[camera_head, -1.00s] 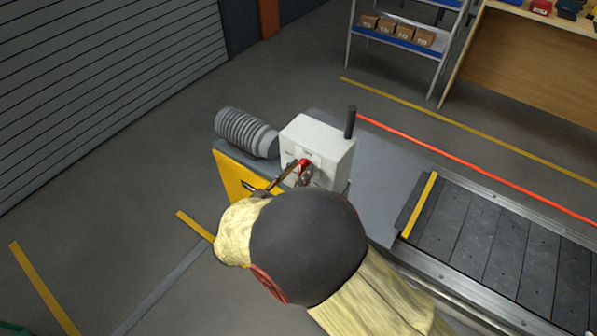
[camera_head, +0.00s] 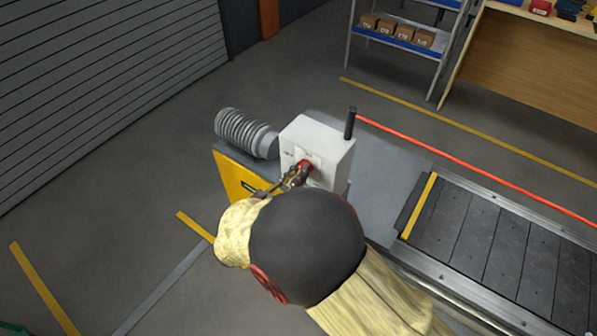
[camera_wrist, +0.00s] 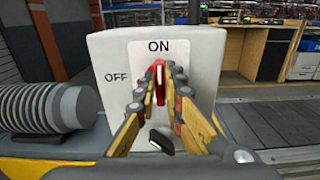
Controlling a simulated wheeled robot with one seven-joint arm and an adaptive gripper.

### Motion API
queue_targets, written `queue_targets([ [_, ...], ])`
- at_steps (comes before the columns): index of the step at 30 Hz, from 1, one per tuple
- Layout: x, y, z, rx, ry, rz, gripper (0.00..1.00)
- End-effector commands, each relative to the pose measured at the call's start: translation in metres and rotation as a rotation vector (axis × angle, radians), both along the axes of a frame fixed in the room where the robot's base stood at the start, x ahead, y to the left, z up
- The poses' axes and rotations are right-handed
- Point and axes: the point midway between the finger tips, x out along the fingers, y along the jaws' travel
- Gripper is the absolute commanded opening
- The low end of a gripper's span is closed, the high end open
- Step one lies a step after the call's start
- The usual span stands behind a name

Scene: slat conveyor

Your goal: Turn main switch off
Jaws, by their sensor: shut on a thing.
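The main switch is a red handle (camera_wrist: 157,72) on a white plate on the front of a pale control box (camera_head: 322,137). In the wrist view the handle stands upright, pointing at the word ON; OFF is printed to its left. My gripper (camera_wrist: 159,78) is shut on the red handle, with a fingertip on each side of it. In the head view the handle's red (camera_head: 305,166) shows just at my fingertips, and my arm hides the area below. A dark piece shows between the fingers, lower in the wrist view.
A grey ribbed motor (camera_head: 246,133) sits left of the box, above a yellow panel (camera_head: 232,178). A dark post (camera_head: 350,122) stands at the box's right corner. The slat conveyor (camera_head: 500,240) runs off to the right. The floor on the left is clear.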

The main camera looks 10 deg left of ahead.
Motion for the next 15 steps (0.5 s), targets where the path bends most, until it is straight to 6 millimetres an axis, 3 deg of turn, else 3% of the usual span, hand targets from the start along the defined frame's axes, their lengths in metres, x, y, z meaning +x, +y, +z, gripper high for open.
queue_targets([
  [15,0.0005,0.0018,0.0057,-0.28,0.118,0.001,0.0],
])
